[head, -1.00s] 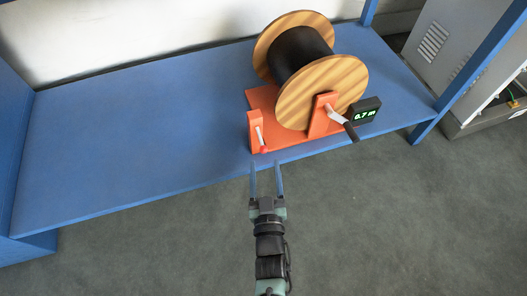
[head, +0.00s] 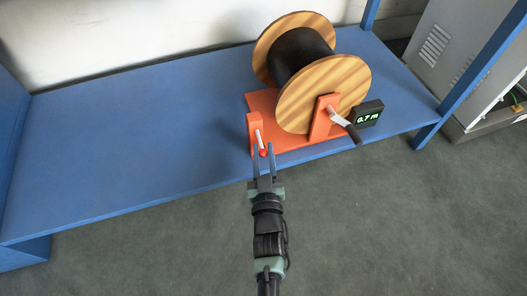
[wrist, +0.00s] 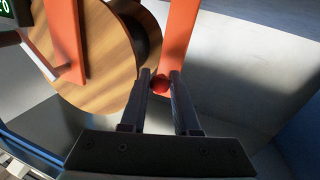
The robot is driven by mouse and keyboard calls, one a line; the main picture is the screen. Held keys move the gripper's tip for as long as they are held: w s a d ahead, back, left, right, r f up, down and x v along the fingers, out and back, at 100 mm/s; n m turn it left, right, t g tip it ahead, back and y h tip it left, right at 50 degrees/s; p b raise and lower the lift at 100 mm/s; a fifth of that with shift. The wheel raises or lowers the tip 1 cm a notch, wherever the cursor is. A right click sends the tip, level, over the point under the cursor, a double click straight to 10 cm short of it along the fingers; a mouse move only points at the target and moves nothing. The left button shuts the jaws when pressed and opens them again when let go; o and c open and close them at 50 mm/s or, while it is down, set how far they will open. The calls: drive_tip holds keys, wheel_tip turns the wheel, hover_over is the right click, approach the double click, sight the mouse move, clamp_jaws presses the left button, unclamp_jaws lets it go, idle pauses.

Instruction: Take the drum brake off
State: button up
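The drum (head: 322,92) is a wooden reel with black cable, mounted on an orange stand (head: 290,139) on the blue shelf. The brake lever (head: 259,138) is a light rod with a red knob (head: 263,153), on the orange post (head: 253,128) at the stand's left. My gripper (head: 264,152) is open at the shelf's front edge, with its fingers on either side of the red knob. In the wrist view the red knob (wrist: 160,84) shows between the two fingertips, with a gap visible; I cannot tell whether either finger touches it.
A crank handle (head: 346,126) sticks out from the drum's near side. Next to it a small display (head: 369,113) reads 0.7 m. The blue shelf (head: 130,140) is bare to the left. A grey cabinet (head: 470,60) stands at the right.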

clamp_jaws()
idle(0.9)
